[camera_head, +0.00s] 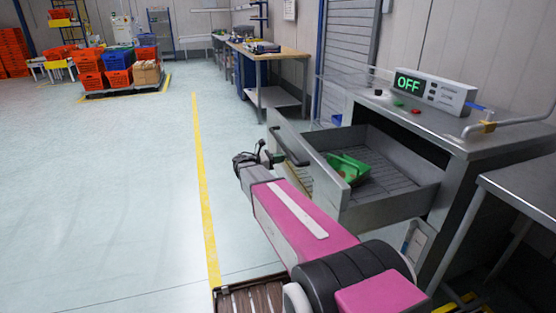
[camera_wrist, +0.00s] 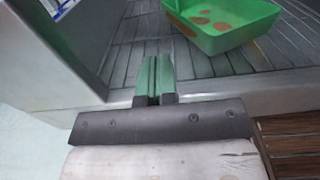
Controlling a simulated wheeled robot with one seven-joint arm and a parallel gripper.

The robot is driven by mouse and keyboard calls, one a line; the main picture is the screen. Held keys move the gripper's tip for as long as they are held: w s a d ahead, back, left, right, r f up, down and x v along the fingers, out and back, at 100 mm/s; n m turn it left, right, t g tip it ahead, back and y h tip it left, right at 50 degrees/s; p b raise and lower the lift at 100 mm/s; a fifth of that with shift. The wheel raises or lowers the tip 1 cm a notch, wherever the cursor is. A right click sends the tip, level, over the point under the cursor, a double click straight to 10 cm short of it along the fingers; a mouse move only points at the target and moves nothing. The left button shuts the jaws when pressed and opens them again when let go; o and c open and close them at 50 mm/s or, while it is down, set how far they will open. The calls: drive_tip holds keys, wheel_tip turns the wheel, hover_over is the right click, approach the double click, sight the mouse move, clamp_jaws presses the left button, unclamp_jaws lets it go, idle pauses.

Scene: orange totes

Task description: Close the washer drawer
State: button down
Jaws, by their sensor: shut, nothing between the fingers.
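The washer drawer (camera_head: 392,207) is pulled out of the grey washer cabinet (camera_head: 462,145). Its front panel (camera_head: 312,172) faces left and carries a dark handle (camera_head: 289,148). A green tray (camera_head: 350,168) with brownish pieces lies on the slatted drawer floor; it also shows in the wrist view (camera_wrist: 228,38). My gripper (camera_head: 264,152) is just left of the drawer front, near the handle. In the wrist view my gripper (camera_wrist: 156,66) has its fingers together and empty, in front of the drawer's edge (camera_wrist: 215,97). I cannot tell whether it touches the drawer.
A control box reading OFF (camera_head: 435,90) sits on the cabinet top. A metal table (camera_head: 520,185) stands at the right. A workbench (camera_head: 262,55) is farther back. The floor (camera_head: 120,190) left of the yellow line is clear.

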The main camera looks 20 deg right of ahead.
drive_tip(key=shift+d, duration=0.1)
drive_tip(key=d, duration=1.5)
drive_tip(key=w+d, duration=0.1)
drive_tip(key=d, duration=2.8)
drive_tip(key=shift+w+d, duration=0.3)
drive_tip(key=shift+w, duration=0.05)
drive_tip(key=shift+d, duration=0.1)
drive_tip(key=a, duration=1.4)
drive_tip(key=shift+s+a, duration=0.3)
drive_tip(key=shift+a, duration=0.1)
